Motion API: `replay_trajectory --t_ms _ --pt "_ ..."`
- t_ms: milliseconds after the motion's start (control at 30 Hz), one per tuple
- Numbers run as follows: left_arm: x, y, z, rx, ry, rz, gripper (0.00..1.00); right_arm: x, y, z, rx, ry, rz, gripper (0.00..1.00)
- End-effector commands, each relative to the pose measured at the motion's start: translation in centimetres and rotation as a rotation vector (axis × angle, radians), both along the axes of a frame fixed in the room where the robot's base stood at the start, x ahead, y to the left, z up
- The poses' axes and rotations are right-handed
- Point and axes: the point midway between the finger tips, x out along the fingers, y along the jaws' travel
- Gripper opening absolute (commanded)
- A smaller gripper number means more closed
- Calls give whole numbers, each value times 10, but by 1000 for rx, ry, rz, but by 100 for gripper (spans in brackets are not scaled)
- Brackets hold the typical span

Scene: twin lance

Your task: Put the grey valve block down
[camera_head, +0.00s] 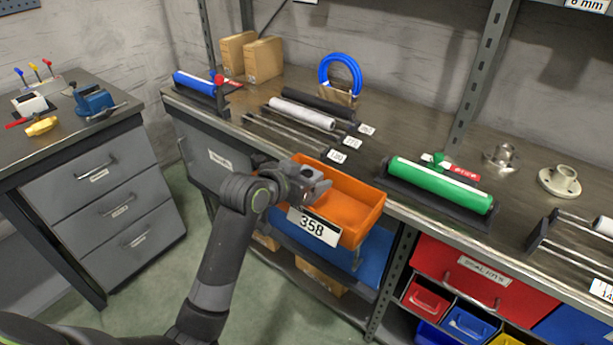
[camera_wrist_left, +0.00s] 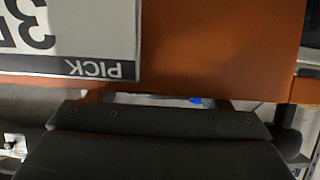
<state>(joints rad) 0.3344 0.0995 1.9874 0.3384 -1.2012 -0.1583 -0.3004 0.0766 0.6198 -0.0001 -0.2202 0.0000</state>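My left gripper (camera_head: 312,186) is at the near left edge of an orange bin (camera_head: 364,188), just above its rim. A small light grey piece with a dark hole, which looks like the grey valve block (camera_head: 308,172), sits between its fingers. The fingers appear shut on it, though the arm partly hides it. In the left wrist view the orange bin (camera_wrist_left: 225,45) fills the upper part, with its label upside down, and the dark gripper body covers the lower part. My right gripper is not in view.
The bin bears a 358 label (camera_head: 313,227). A green roller (camera_head: 440,185) lies to its right, and rods and a white roller (camera_head: 302,113) lie behind it on the bench. Metal flanges (camera_head: 559,181) stand farther right. The visible bin floor looks empty.

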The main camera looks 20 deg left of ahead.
Motion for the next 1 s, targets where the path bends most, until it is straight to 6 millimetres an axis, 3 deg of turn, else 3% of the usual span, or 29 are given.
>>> replay_trajectory --t_ms 367,800,1000 --pt "-9 4 8 1 -2 0 73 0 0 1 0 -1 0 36" --pt "-77 29 44 4 -2 0 73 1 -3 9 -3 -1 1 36" --pt "-96 36 53 1 0 0 73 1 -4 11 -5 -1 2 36"
